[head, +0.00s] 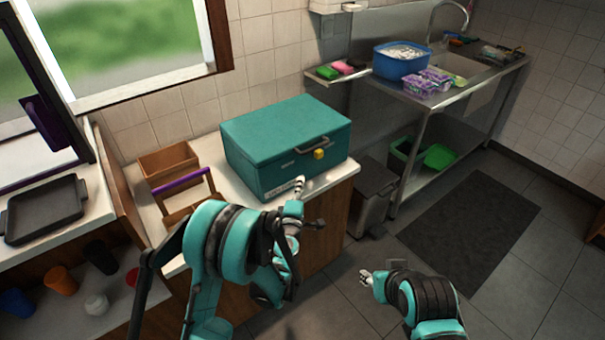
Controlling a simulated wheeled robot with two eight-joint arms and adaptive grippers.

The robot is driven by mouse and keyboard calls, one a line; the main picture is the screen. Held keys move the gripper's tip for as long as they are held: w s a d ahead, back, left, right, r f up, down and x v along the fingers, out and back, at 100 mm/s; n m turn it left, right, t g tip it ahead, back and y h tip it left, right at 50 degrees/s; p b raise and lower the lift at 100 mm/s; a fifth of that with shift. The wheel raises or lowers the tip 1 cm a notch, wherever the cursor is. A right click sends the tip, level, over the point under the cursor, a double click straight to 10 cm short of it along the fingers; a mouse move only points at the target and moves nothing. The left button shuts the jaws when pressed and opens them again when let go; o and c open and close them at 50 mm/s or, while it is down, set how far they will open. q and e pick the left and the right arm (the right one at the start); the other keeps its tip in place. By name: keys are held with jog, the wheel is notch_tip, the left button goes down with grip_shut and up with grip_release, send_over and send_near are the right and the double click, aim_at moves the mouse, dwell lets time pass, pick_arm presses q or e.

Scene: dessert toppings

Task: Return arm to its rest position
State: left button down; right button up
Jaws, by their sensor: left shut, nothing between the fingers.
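My left arm reaches up from the bottom left of the head view. Its gripper (298,187) is shut and empty, in front of the teal box's lower front edge; I cannot tell whether it touches the box. The teal box (283,141) stands closed on the white counter, with a handle and a yellow latch on its front. My right gripper (366,277) is low over the floor at the bottom middle, apart from the counter and other things. It is small, and I cannot tell whether its fingers are open or shut.
A wooden holder with a purple bar (183,180) and a dark tray (44,211) are at the left. A steel sink bench (428,104) with a blue tub (401,61) is at the back right. A grey bin (371,196) stands beside the counter.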

pick_arm(q)
jog(key=shift+s+f, duration=0.1)
jog(key=shift+s, duration=0.15)
dwell(0.3)
jog(key=s+a+r+m+g+h, duration=0.2)
jog(key=s+r+m+g+h, duration=0.2)
jog(key=s+r+m, duration=0.75)
jog(key=s+a+f+m+g+y, duration=0.2)
jog(key=s+a+f+g+y, duration=0.1)
jog(key=s+a, duration=0.5)
jog(key=s+a+f+m+g+y, duration=0.2)
jog(key=s+a, duration=0.6)
jog(key=s, duration=0.6)
jog(key=shift+a+f+m+g+y, duration=0.2)
jog(key=shift+f+m+g+y, duration=0.15)
jog(key=shift+f+g+y, duration=0.35)
jog(key=shift+r, duration=0.15)
